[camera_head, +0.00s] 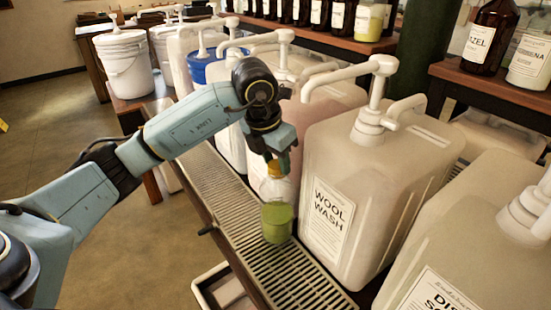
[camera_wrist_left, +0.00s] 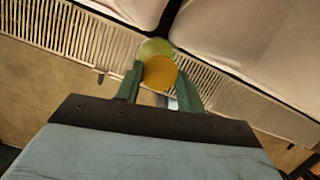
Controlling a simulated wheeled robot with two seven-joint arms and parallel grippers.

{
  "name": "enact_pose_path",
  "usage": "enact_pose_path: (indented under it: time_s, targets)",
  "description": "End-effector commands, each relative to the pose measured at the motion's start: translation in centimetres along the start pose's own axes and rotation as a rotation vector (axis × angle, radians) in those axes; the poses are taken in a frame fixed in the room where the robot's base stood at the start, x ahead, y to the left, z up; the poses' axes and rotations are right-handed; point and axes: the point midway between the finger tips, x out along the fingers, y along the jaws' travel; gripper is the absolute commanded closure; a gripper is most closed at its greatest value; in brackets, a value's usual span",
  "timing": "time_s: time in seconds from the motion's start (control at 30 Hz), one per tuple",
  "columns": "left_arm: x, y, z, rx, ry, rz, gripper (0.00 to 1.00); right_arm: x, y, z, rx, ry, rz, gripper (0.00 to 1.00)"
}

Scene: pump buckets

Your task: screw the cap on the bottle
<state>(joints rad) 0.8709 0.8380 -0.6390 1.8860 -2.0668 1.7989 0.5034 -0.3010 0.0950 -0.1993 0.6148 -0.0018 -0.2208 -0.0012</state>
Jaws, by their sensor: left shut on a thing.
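A small clear bottle (camera_head: 277,221) with green liquid is upright over the slatted drip tray (camera_head: 240,225), beside the large jug labelled "Wool Wash" (camera_head: 372,185). An orange cap (camera_head: 274,169) is at the top of the bottle, just below my left gripper (camera_head: 281,160). In the left wrist view the round cap (camera_wrist_left: 160,73) sits between the two green fingers of my left gripper (camera_wrist_left: 160,82), which is shut on it. The green bottle (camera_wrist_left: 154,46) shows behind the cap. Whether the threads are engaged cannot be seen. My right gripper is not in view.
A second large pump jug (camera_head: 470,245) stands at the lower right. More pump jugs and white buckets (camera_head: 126,65) line the back. A shelf with brown bottles (camera_head: 490,37) is at the upper right. The floor (camera_head: 110,235) on the left is open.

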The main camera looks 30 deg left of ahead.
Motion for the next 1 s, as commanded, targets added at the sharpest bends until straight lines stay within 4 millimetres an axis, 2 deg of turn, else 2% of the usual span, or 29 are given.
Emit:
enact_pose_path:
  time_s: [0.17,0.5,1.0]
  targets:
    - [0.0,0.1,0.0,0.052,-0.001,-0.014,0.83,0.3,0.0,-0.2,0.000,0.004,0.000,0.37]
    - [0.1,0.1,0.0,0.475,-0.001,-0.132,0.83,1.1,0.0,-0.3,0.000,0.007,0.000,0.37]
    - [0.0,0.0,0.1,1.092,-0.001,-0.305,0.83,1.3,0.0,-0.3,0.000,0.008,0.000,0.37]
